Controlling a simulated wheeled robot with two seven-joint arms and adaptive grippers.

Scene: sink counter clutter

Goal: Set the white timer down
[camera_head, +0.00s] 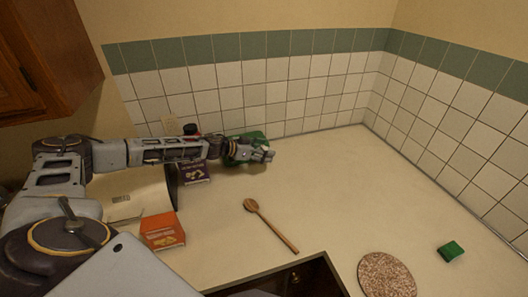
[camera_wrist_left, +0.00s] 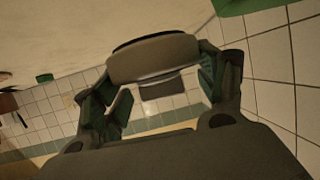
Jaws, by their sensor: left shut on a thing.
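My left gripper (camera_head: 262,154) reaches over the back of the counter in the head view, in front of a green object (camera_head: 250,138). In the left wrist view its two fingers (camera_wrist_left: 156,72) are shut on a pale, rounded thing with a dark edge (camera_wrist_left: 152,58), which looks like the white timer. In the head view the timer cannot be made out apart from the gripper. I cannot tell whether it touches the counter. My right gripper is not in view.
A purple box (camera_head: 196,173) stands below my left forearm, and an orange box (camera_head: 162,231) is nearer. A wooden spoon (camera_head: 270,224), a round speckled mat (camera_head: 386,275) and a green sponge (camera_head: 451,251) lie on the counter (camera_head: 335,195). The counter right of the gripper is clear.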

